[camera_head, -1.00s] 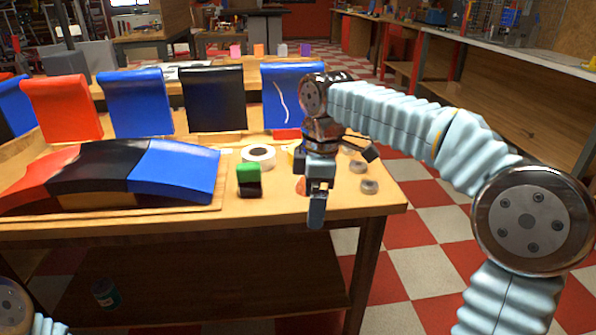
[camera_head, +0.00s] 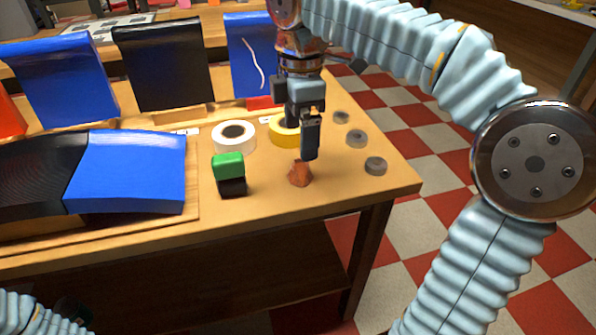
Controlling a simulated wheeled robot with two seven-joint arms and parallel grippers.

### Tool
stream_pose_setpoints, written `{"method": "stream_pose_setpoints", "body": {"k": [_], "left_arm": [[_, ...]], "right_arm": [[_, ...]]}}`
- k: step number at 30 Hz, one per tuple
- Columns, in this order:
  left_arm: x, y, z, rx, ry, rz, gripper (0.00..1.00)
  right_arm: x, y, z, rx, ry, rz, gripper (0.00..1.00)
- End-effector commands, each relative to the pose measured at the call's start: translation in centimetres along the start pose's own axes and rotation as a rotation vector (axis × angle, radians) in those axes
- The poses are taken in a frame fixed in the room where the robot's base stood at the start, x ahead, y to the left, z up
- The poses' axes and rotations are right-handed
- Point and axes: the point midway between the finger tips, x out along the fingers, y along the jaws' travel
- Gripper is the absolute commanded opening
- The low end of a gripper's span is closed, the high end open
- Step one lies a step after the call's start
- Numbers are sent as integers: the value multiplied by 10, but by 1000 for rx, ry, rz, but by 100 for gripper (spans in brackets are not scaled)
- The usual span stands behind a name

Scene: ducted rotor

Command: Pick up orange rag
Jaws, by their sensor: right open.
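The orange rag (camera_head: 299,174) is a small crumpled lump on the wooden table, near its front right part. My right gripper (camera_head: 310,152) points down just above and slightly behind the rag in the picture. It is open, with nothing seen between its fingers; whether a fingertip touches the rag I cannot tell. Of my left arm only a ribbed piece shows at the lower left; its gripper is out of view.
A green and black block (camera_head: 229,175) stands left of the rag. A white tape roll (camera_head: 234,137) and a yellow tape roll (camera_head: 284,131) lie behind. Several grey discs (camera_head: 375,166) lie to the right, near the table edge (camera_head: 395,190). A blue curved panel (camera_head: 128,172) is at left.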

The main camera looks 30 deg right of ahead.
Motion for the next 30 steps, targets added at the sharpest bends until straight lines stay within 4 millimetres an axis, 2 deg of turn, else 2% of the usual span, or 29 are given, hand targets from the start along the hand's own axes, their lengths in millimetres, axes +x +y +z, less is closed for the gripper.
{"method": "stream_pose_setpoints", "body": {"k": [1, 3, 8, 16, 19, 25, 26, 30], "left_arm": [[4, -2, 0, 0, 0, 0, 43], [5, -2, 0, -1, 1, -1, 43], [6, -3, 0, -1, 1, -1, 43], [11, -5, 0, -2, 2, -1, 43], [12, -5, 0, -2, 2, -2, 43], [12, -5, 0, -2, 2, -2, 43], [12, -5, 0, -2, 2, -2, 43], [12, -5, 0, -2, 2, -2, 43]], "right_arm": [[11, 0, 0, 1, -1, -2, 93], [20, 0, 0, 1, -1, -1, 93], [32, 0, 0, 1, 0, -1, 93], [73, -1, 0, 1, 0, -2, 93], [80, -1, -1, 1, 1, 0, 93], [80, -1, -1, 1, 1, 1, 93], [80, -1, -1, 1, 1, 0, 92], [80, -1, -1, 1, 1, 0, 70]]}}
